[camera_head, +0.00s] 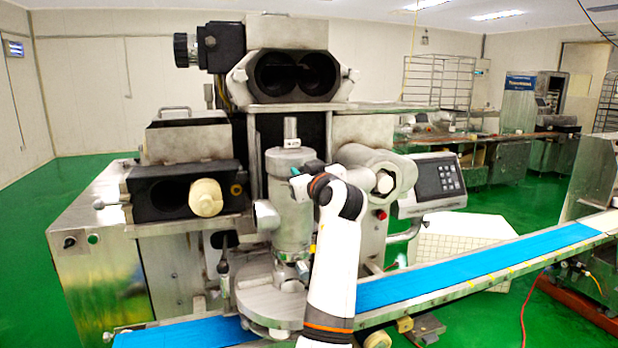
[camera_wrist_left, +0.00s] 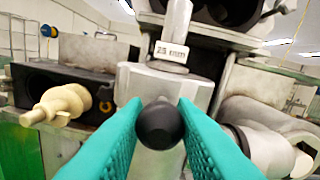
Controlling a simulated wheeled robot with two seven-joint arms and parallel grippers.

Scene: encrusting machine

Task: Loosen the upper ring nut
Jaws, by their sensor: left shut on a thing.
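The upright metal cylinder (camera_head: 291,210) stands in the middle of the machine, with a wider collar (camera_head: 289,158), seemingly the upper ring nut, at its top and a thin post above. In the left wrist view a black ball knob (camera_wrist_left: 160,125) sticks out in front of this metal body (camera_wrist_left: 164,85). My left gripper (camera_wrist_left: 159,119) has its teal fingers on either side of the knob, shut on it. In the head view my left gripper (camera_head: 311,168) is at the collar's right side, partly covered by my white arm. The knob's stem is hidden. My right gripper does not show.
A blue conveyor belt (camera_head: 480,262) runs to the right below. A control panel (camera_head: 434,182) and a thick metal housing (camera_head: 388,172) stand right of the cylinder. A cream knob (camera_head: 206,198) juts out at left. Two dark round openings (camera_head: 291,73) are above.

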